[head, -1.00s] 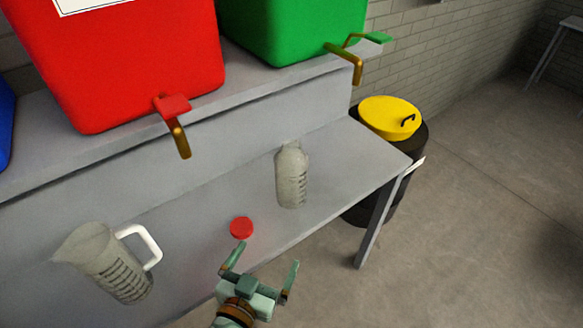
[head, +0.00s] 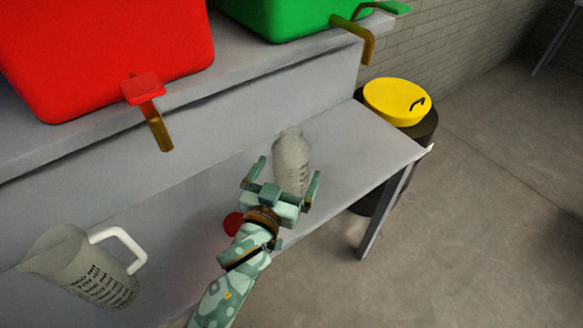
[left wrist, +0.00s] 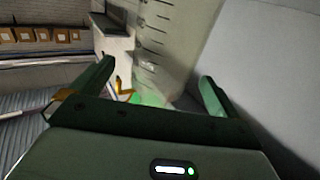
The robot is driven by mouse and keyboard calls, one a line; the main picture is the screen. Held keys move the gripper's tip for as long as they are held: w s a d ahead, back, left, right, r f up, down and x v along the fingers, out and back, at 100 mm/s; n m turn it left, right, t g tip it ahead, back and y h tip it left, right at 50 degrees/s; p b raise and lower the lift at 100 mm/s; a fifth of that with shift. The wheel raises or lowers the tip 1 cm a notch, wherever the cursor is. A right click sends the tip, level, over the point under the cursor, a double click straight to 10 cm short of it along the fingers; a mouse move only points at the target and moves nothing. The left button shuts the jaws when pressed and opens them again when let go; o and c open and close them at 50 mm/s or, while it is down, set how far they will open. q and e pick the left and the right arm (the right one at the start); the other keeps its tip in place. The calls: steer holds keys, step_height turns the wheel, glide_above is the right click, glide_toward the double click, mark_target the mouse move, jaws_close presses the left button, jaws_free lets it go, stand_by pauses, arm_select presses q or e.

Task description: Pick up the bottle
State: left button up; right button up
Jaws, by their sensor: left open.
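The bottle (head: 291,160) is clear with dark graduation marks and stands upright on the lower shelf of the grey bench. My left gripper (head: 283,178) is open in front of it, with one finger toward each side of the bottle in the head view. In the left wrist view the bottle (left wrist: 170,45) fills the space beyond and between the open fingers (left wrist: 155,78). The gripper's palm hides the bottle's lower end in the head view. My right gripper is not in view.
A red cap (head: 232,223) lies left of the gripper, partly hidden by my arm. A clear jug (head: 75,268) with a white handle stands at left. Red (head: 110,60) and green (head: 285,18) containers with taps sit on the upper shelf. A yellow-lidded black bin (head: 398,102) stands beyond the bench end.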

arm_select(q)
steer(key=x, duration=0.1)
steer(key=b+x, duration=0.1)
steer(key=x, duration=0.2)
steer(key=shift+w+a+f, duration=0.1)
steer(key=shift+w+f, duration=0.15)
steer(key=shift+w, duration=0.2)
steer(key=shift+r, duration=0.1)
steer(key=c, duration=1.1)
steer(key=shift+r, duration=0.1)
